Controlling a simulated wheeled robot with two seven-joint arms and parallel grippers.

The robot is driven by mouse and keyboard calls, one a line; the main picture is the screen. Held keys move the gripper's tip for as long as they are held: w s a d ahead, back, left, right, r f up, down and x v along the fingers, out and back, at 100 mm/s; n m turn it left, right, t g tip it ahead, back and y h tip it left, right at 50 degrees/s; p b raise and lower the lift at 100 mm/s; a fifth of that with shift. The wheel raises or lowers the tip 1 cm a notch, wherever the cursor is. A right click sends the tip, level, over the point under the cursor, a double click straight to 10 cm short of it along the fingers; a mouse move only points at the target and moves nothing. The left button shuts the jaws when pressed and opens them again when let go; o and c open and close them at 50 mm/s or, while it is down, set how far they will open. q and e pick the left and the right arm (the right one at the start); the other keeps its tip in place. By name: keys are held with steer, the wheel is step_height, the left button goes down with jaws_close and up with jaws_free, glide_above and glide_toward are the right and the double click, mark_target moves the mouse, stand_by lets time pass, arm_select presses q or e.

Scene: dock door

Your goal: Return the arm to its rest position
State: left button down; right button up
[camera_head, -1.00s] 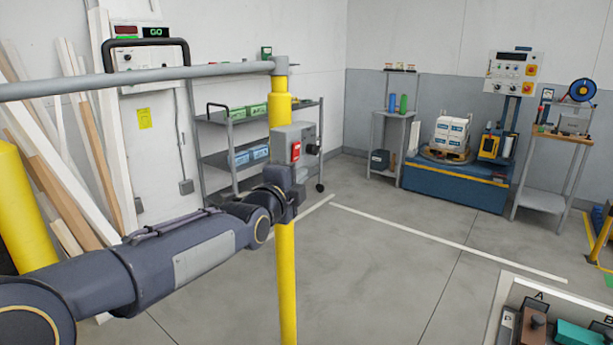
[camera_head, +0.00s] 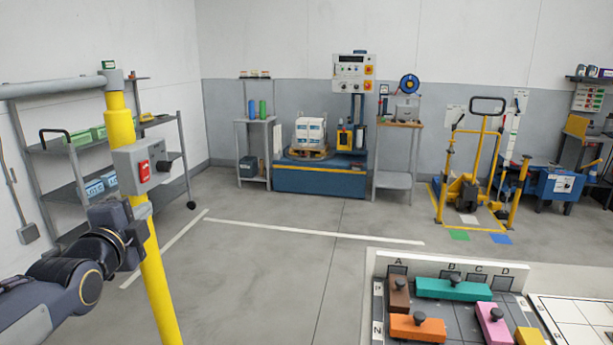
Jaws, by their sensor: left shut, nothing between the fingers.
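My left arm comes in from the lower left. Its gripper (camera_head: 142,211) is shut and empty. In the picture it lies just below the grey control box (camera_head: 126,168) with the red switch, in front of the yellow post (camera_head: 152,270). I cannot tell whether it touches the box or post. My right gripper is not in view.
A grey rail (camera_head: 55,88) runs left from the post top. A board with coloured knobbed blocks (camera_head: 455,289) lies at lower right. A blue turntable machine (camera_head: 320,180) and a yellow pallet jack (camera_head: 465,190) stand at the back. The middle floor is clear.

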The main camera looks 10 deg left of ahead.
arm_select(q)
steer(key=s+d+f+n+g+h+p, duration=0.3)
steer(key=s+d+f+n+g, duration=0.2)
steer(key=s+d+f+n, duration=0.3)
steer(key=s+d+f+n+g+h+p, duration=0.3)
steer(key=s+d+f+n+g, duration=0.3)
steer(key=s, duration=1.1)
step_height(320, 180, down, 3)
steer(key=d+n, duration=0.2)
steer(key=shift+s+d+n+g+h, duration=0.2)
steer(key=shift+d+n+g+h, duration=0.1)
steer(key=shift+d+n, duration=0.1)
steer(key=shift+f, duration=0.1)
